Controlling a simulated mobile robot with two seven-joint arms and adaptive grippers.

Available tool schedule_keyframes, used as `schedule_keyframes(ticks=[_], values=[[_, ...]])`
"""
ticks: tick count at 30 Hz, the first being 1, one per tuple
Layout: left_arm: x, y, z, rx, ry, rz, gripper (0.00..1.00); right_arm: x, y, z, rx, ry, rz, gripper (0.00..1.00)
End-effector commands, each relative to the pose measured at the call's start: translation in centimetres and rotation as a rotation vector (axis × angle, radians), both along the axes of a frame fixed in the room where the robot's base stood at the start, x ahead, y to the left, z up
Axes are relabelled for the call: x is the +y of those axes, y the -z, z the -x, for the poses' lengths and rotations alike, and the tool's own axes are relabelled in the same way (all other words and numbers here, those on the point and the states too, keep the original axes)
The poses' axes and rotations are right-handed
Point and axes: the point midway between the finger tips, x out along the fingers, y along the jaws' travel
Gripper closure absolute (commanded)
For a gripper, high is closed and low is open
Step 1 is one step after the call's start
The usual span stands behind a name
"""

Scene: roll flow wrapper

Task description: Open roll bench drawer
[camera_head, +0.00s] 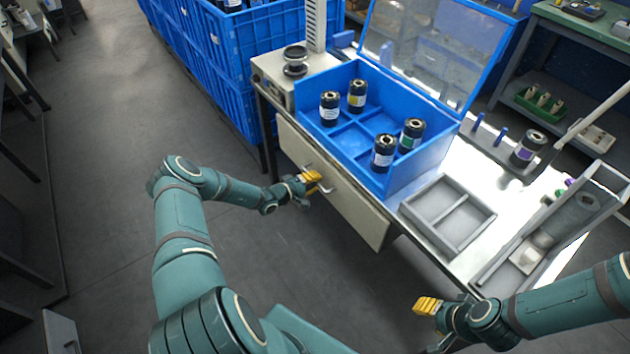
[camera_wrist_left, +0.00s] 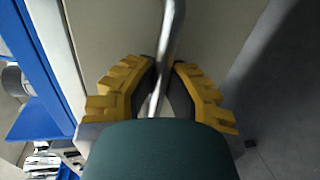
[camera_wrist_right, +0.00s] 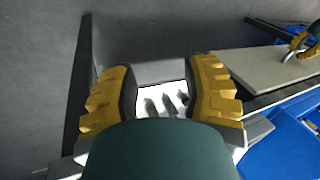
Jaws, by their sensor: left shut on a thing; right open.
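The bench drawer has a wide cream front (camera_head: 355,205) below the bench top, with a metal bar handle (camera_head: 325,187). I cannot tell whether the drawer stands slightly out from the bench. My left gripper (camera_head: 311,182) is at the handle. In the left wrist view its yellow fingers (camera_wrist_left: 165,95) are shut on the bar (camera_wrist_left: 172,45), one on each side, with the drawer front behind. My right gripper (camera_head: 428,306) is open and empty, low in front of the bench's right part. Its spread fingers show in the right wrist view (camera_wrist_right: 164,88).
A blue divided box (camera_head: 405,185) with several dark rolls and a raised clear lid stands on the bench. A grey two-part tray (camera_head: 447,215) lies beside it. Blue crates (camera_head: 225,60) are stacked behind. The floor (camera_head: 110,200) in front of the drawer is clear apart from my arms.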

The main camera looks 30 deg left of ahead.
Motion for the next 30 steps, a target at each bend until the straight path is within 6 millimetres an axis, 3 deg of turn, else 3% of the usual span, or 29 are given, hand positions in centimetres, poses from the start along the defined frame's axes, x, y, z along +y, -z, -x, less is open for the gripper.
schedule_keyframes(ticks=[8, 21, 30], values=[[1.2, -0.2, 2.8, 0.004, -0.002, 0.000, 1.00, 0.0, -1.6, 0.3, 0.006, -0.001, -0.001, 0.53], [5.2, -0.2, 12.3, 0.003, -0.003, 0.000, 1.00, 0.1, -4.9, 0.9, 0.022, -0.005, -0.004, 0.53], [7.0, 0.0, 16.9, 0.002, -0.001, 0.000, 1.00, 0.1, -5.6, 1.1, 0.026, -0.006, -0.005, 0.53]])
